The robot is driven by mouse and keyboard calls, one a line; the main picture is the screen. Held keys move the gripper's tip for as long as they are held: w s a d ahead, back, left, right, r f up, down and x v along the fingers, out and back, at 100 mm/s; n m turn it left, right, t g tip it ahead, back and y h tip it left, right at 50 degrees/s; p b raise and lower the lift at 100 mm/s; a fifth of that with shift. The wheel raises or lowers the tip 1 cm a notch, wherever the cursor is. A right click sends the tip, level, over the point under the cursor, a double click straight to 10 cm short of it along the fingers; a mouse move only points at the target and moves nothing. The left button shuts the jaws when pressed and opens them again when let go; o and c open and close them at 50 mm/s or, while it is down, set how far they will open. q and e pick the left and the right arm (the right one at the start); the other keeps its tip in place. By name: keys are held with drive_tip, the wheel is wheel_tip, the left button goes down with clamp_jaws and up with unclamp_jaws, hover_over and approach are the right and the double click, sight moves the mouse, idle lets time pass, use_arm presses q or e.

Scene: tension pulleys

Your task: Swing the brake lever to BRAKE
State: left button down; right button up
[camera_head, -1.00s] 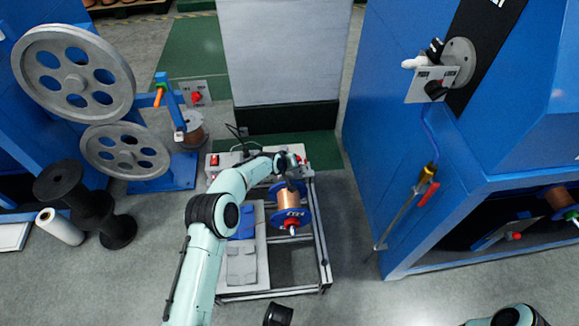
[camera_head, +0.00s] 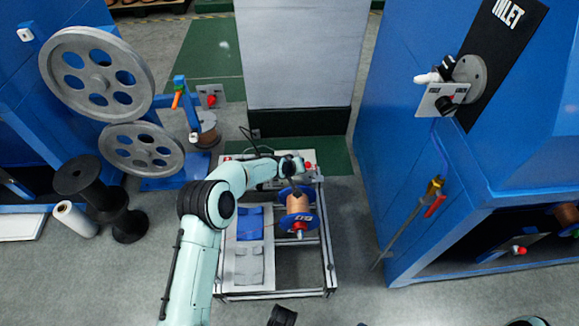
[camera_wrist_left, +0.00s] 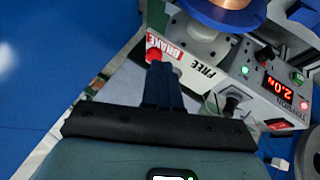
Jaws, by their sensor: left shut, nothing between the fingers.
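The brake lever's red knob (camera_wrist_left: 153,55) shows in the left wrist view beside the red BRAKE label (camera_wrist_left: 165,45). The FREE label (camera_wrist_left: 205,67) is to its right on the panel. My left gripper (camera_wrist_left: 158,72) is shut and empty, with its fingertips right at the red knob; I cannot tell whether they touch. The lever's shaft is hidden. In the head view my left arm reaches over the pay-off stand (camera_head: 327,255) to the panel behind the copper spool (camera_head: 297,207). My right gripper is out of view.
The panel carries a red display (camera_wrist_left: 288,90), a black knob (camera_wrist_left: 232,102) and lit buttons. The blue-flanged spool sits close to the fingers. A blue machine (camera_head: 415,215) stands to the right. Grey pulleys (camera_head: 97,72) and black reels (camera_head: 95,195) stand to the left.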

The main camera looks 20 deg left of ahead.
use_arm(q)
drive_tip(key=p+v, duration=0.1)
drive_tip(key=v, duration=0.6)
drive_tip(key=shift+s+a, duration=0.2)
drive_tip(key=shift+a, duration=0.05)
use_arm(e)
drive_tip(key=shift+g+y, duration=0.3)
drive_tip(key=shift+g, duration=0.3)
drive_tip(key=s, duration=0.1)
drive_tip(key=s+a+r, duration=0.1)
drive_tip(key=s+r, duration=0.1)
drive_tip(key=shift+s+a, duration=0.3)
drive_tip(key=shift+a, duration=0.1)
use_arm(q)
drive_tip(key=shift+f, duration=0.15)
